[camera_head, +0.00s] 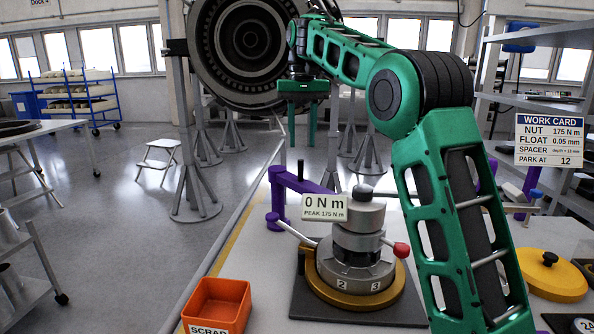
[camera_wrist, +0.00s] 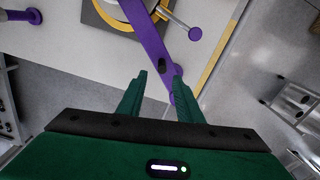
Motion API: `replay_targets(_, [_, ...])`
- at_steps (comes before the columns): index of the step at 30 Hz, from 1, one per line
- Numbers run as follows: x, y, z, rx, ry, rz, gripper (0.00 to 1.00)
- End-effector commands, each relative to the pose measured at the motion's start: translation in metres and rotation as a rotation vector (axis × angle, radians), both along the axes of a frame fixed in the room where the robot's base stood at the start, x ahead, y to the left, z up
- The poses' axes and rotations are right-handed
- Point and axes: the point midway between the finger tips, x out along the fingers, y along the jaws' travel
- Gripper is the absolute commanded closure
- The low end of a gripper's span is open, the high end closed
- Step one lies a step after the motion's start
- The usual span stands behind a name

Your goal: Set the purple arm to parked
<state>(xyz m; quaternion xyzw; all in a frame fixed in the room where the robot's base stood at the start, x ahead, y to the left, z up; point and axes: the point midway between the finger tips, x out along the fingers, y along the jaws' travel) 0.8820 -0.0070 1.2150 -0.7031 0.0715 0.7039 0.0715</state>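The purple arm (camera_head: 300,182) is a bar with a purple post (camera_head: 275,205) at its left end in the head view, behind the round grey fixture (camera_head: 355,250). It also runs from the top edge to the middle of the wrist view (camera_wrist: 148,32), with a small black knob (camera_wrist: 163,66) on it. My gripper (camera_head: 299,142) has its two green fingers apart and pointing down, above and behind the purple arm. In the wrist view my gripper (camera_wrist: 161,76) is empty, with the bar's end seen between and beyond the fingers. Contact is not visible.
The work card (camera_head: 549,141) reads PARK AT 12. The fixture's base shows 2 and 3; its display (camera_head: 324,206) reads 0 N m, peak 175. A red-knobbed lever (camera_head: 401,249), an orange scrap bin (camera_head: 217,305) and a yellow disc (camera_head: 552,276) are near. Another purple piece (camera_head: 530,184) stands right.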

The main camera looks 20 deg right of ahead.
Motion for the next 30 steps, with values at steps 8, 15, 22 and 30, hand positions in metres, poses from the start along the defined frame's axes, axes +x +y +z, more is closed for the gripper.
replay_targets(8, [-0.002,0.006,-0.046,0.000,0.004,0.008,0.68])
replay_targets(15, [-0.001,0.007,-0.081,-0.001,0.002,0.008,0.68])
replay_targets(22, [-0.001,0.007,-0.095,0.000,0.000,0.008,0.68])
replay_targets(30, [-0.001,0.007,-0.096,0.000,-0.001,0.008,0.68])
